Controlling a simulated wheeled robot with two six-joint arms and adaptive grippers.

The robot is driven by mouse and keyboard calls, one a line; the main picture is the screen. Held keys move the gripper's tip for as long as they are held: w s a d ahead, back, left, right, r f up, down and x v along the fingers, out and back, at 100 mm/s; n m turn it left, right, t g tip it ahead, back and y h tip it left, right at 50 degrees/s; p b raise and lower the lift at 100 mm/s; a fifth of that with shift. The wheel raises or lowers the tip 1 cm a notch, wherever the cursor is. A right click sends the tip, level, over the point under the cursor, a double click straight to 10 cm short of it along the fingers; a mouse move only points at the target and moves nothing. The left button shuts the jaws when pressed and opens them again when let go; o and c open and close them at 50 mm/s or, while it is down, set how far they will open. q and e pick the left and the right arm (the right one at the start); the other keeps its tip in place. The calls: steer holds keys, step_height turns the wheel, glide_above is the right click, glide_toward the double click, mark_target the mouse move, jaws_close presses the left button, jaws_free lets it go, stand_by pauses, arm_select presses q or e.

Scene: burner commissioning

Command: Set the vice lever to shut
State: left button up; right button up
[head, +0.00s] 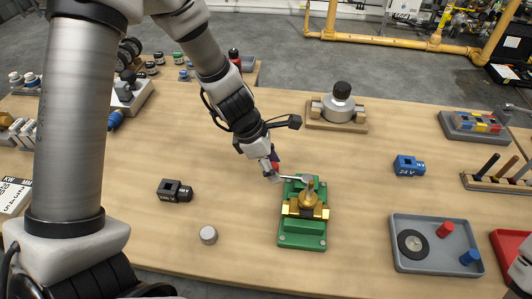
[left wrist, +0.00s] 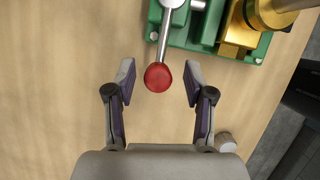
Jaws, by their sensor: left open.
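The green vice (head: 302,240) stands on the table and holds a brass part (head: 306,202) between its brass jaws. Its metal lever (head: 292,178) reaches left from the back of the vice toward my left gripper (head: 271,174). In the left wrist view the lever (left wrist: 164,38) ends in a red knob (left wrist: 158,77). My left gripper (left wrist: 158,86) is open there, with one finger on each side of the knob and a gap on both sides. The vice body (left wrist: 205,28) shows at the top of that view. My right gripper is not in view.
A small grey cylinder (head: 208,235) and a dark block (head: 174,190) lie left of the vice. A grey tray (head: 425,262) with small parts is to the right. A blue block (head: 408,165) and a round fixture (head: 338,112) stand farther back.

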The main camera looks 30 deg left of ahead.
arm_select(q)
steer(key=v, duration=1.1)
steer(key=shift+r, duration=0.3)
steer(key=shift+s+a, duration=0.1)
